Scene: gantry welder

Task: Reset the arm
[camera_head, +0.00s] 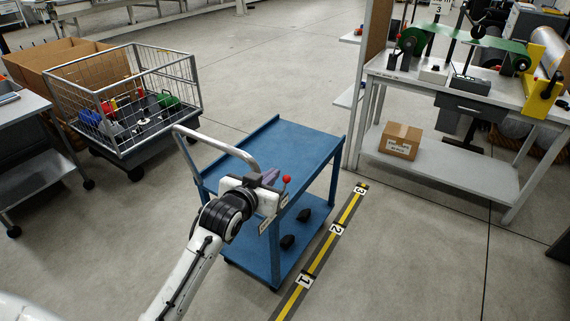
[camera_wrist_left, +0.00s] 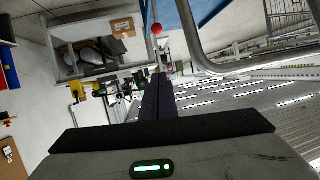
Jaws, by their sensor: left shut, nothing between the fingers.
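My left arm comes in from the bottom of the head view, and its gripper (camera_head: 268,178) is over the near left part of the blue cart (camera_head: 300,140), by the cart's handle. In the left wrist view the two dark fingers (camera_wrist_left: 158,98) lie together with nothing between them. A red ball knob (camera_head: 287,180) on a short stem stands right beside the gripper; it also shows in the left wrist view (camera_wrist_left: 157,29). My right gripper is not in view.
A wire cart (camera_head: 190,70) holding coloured items stands at left, beside a cardboard box (camera_head: 40,58). A workbench (camera_head: 440,170) with a green machine is at right, a carton (camera_head: 400,141) on its lower shelf. A numbered yellow-black floor strip (camera_head: 322,252) runs beside the blue cart.

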